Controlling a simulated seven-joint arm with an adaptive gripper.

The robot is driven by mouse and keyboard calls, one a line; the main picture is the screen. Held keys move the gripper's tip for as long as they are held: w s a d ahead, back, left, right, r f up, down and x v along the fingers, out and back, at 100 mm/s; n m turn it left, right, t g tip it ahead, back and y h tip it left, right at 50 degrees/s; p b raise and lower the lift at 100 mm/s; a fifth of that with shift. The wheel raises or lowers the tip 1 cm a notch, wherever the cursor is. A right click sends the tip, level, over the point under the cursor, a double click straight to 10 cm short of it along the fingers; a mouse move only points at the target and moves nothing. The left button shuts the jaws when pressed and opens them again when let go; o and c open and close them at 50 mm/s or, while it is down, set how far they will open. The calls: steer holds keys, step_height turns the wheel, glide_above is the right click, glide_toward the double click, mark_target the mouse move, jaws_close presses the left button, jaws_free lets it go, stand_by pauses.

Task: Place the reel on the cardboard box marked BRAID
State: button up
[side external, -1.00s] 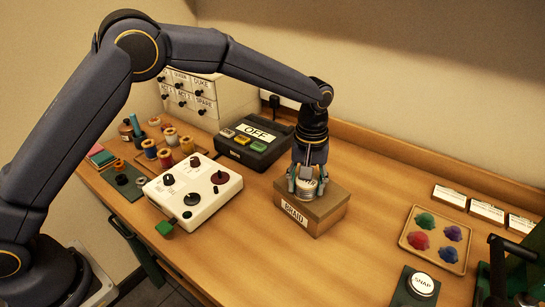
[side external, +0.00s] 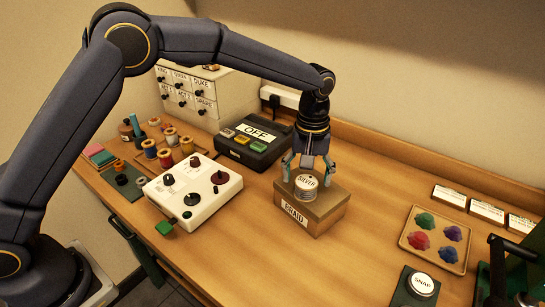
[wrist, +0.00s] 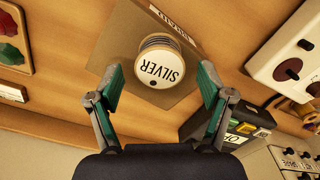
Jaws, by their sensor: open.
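The reel (side external: 306,187), with a white top marked SILVER, sits upright on the cardboard box marked BRAID (side external: 318,213). In the wrist view the reel (wrist: 160,66) shows its round label, and the box top (wrist: 120,50) lies around and below it. My gripper (side external: 308,174) is open just above the reel, its fingers apart on either side. In the wrist view my gripper's fingertips (wrist: 161,84) are spread wider than the reel, with visible gaps on both sides.
A white control box with knobs (side external: 194,192) and a dark unit reading OFF (side external: 254,142) stand left of the box. The table between is clear.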

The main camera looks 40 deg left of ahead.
mark_target(306, 181)
step_height(306, 181, up, 9)
steer(key=s+a+r+m+t, duration=0.2)
steer(key=s+a+r, duration=0.5)
steer(key=a+r, duration=0.2)
steer(key=s+a+f+m+t, duration=0.1)
steer(key=s+a+f, duration=0.1)
steer(key=s+a, duration=0.4)
steer(key=s+a+f+m+t, duration=0.1)
steer(key=s+a, duration=0.5)
steer(key=s, duration=0.8)
steer(key=shift+f+m+t, duration=0.35)
steer(key=shift+m+t, duration=0.35)
steer(key=shift+t, duration=0.1)
